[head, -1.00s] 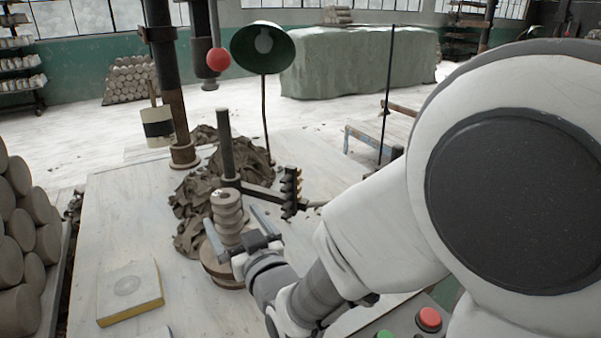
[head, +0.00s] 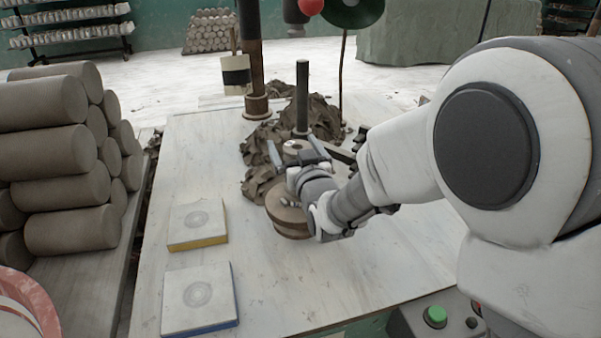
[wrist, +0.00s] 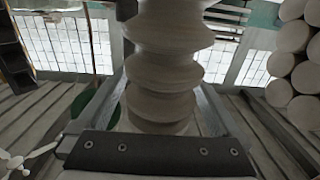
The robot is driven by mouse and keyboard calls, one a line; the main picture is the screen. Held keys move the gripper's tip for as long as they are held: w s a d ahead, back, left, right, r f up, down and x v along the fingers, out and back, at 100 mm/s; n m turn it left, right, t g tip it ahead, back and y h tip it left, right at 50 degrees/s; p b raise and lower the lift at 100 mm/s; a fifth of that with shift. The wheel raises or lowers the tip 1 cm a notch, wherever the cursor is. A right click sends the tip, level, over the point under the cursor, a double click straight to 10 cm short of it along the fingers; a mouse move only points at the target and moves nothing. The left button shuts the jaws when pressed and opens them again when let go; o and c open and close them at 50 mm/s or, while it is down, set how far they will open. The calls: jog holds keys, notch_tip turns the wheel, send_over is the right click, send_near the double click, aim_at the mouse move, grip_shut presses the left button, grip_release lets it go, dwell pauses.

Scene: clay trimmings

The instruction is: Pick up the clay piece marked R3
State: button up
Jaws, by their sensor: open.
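My gripper (head: 296,150) is open, with one finger on each side of the column. My wrist hides most of the column in the head view. In the wrist view the column (wrist: 165,75) rises between the two spread fingers (wrist: 155,105), with gaps visible beside it. I cannot read an R3 mark in either view.
Clay trimmings (head: 262,186) heap behind and beside the column, near a dark upright post (head: 302,95). Two square slabs, yellow-edged (head: 197,224) and blue-edged (head: 199,300), lie at the front left. Clay cylinders (head: 60,150) are stacked at the left. The front of the worktable (head: 290,285) is clear.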

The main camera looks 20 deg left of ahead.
jog(key=shift+c, duration=0.3)
grip_shut()
jog(key=shift+r, duration=0.1)
jog(key=shift+r, duration=0.15)
